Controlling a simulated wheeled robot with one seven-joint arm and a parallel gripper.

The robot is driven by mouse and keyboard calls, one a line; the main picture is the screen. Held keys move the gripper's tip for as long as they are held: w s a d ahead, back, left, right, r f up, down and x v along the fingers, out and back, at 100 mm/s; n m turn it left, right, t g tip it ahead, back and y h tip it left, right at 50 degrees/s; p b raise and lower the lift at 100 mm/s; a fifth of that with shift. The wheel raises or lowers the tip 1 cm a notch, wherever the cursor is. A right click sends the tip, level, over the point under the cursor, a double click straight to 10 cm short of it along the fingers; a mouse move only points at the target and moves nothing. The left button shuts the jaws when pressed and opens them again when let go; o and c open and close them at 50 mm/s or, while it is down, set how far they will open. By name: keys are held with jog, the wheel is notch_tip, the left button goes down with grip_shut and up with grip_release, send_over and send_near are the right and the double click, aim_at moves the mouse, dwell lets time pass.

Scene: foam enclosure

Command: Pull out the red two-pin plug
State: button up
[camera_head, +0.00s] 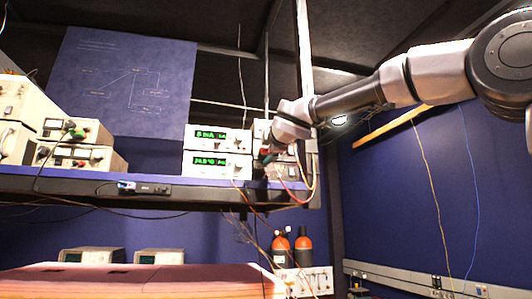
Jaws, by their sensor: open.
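My gripper (268,153) is at the end of my arm, in front of the right side of the stacked instruments on the shelf. It is small and dark in this view, and its fingers are hard to make out. It is open. A small red spot (264,151) shows right at the gripper and may be the red two-pin plug. I cannot tell whether the fingers touch it or stand around it. Its pins and socket are hidden or too small to see.
Two instruments with green displays (218,138) stand left of my gripper on the shelf (95,178). Red and yellow cables (300,188) hang to the right of and below the gripper. More instruments stand at the left.

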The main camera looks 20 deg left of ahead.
grip_shut()
dwell(1.4)
jog(key=shift+v, duration=3)
